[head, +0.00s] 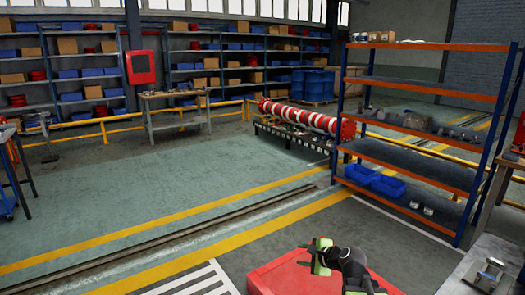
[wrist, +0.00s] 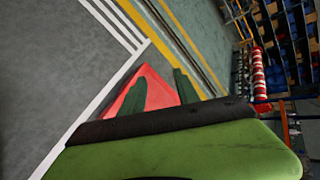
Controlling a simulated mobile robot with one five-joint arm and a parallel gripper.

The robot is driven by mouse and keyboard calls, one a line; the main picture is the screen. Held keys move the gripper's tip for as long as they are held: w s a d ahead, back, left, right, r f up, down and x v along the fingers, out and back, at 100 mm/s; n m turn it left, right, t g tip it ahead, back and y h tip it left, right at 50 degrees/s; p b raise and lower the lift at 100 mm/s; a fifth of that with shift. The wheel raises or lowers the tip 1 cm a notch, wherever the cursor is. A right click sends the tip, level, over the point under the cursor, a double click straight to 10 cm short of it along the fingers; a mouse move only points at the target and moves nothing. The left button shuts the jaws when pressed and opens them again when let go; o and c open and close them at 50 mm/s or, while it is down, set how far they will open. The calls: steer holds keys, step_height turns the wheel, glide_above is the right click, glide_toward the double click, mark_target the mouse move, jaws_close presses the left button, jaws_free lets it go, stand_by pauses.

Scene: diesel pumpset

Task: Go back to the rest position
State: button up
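My gripper (head: 318,256) shows at the bottom of the head view, with green parts and a black wrist, held in the air over a red flat-topped surface. In the wrist view, the two dark green fingers of my gripper (wrist: 160,77) stand apart with a gap between them. Nothing is held between them; they are open and empty. The wrist view looks tilted down toward the floor.
A blue-and-orange shelf rack (head: 440,172) with blue bins (head: 375,180) stands at right. A grey bench (head: 492,268) is at the lower right. A red-and-white striped cylinder (head: 300,115) lies on a low stand behind. Open floor (head: 130,205) extends left.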

steer(key=s+a+f+n+g+h, duration=0.1)
steer(key=s+a+f+n+g, duration=0.3)
steer(key=s+a+f+n, duration=0.25)
steer(key=s+d+f+n+g+h, duration=0.2)
steer(key=s+d+n+g, duration=0.1)
steer(key=s+d+n, duration=0.15)
steer(key=s+d+f+n+g+h, duration=0.2)
steer(key=s+d+n+g+h, duration=0.15)
steer(key=s+n, duration=0.25)
step_height(320, 180, up, 12)
steer(key=p, duration=1.2)
steer(key=shift+t+y, duration=0.45)
steer(key=shift+r, duration=0.1)
